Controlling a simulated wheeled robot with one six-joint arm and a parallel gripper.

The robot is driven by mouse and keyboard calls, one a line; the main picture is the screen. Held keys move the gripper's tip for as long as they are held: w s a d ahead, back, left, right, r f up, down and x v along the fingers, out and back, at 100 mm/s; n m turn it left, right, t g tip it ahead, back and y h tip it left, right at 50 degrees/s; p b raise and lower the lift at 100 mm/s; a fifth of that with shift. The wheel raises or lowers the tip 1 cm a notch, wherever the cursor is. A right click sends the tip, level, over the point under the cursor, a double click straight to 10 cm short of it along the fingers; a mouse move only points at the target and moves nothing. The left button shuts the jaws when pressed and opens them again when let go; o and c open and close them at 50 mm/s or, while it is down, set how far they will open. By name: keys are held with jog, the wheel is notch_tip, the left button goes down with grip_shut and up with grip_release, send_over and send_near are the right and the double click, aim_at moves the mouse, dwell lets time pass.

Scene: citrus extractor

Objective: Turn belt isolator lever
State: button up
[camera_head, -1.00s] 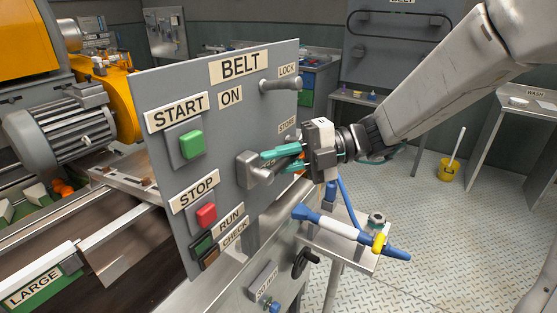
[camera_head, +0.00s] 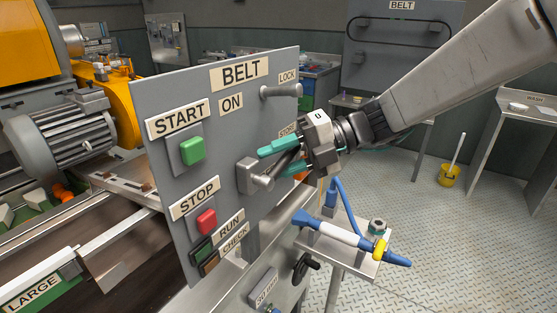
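The belt isolator lever (camera_head: 264,179) is a grey handle on a block mount on the right part of the grey BELT panel (camera_head: 165,90). Its handle slants up to the right, below the ON label (camera_head: 231,102) and LOCK label (camera_head: 287,76). My gripper (camera_head: 286,159) comes in from the right with teal fingers, one above and one below the handle. The STORED label (camera_head: 287,130) is partly covered by my gripper.
A green START button (camera_head: 192,151) and red STOP button (camera_head: 206,220) sit left of the lever. A grey peg (camera_head: 281,90) sticks out above. A small tray (camera_head: 355,262) with a blue-and-white tool stands below right. Open floor lies to the right.

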aim_at(295, 154)
jog(key=v, duration=0.7)
jog(key=shift+d+r, duration=0.15)
jog(key=shift+d, duration=0.25)
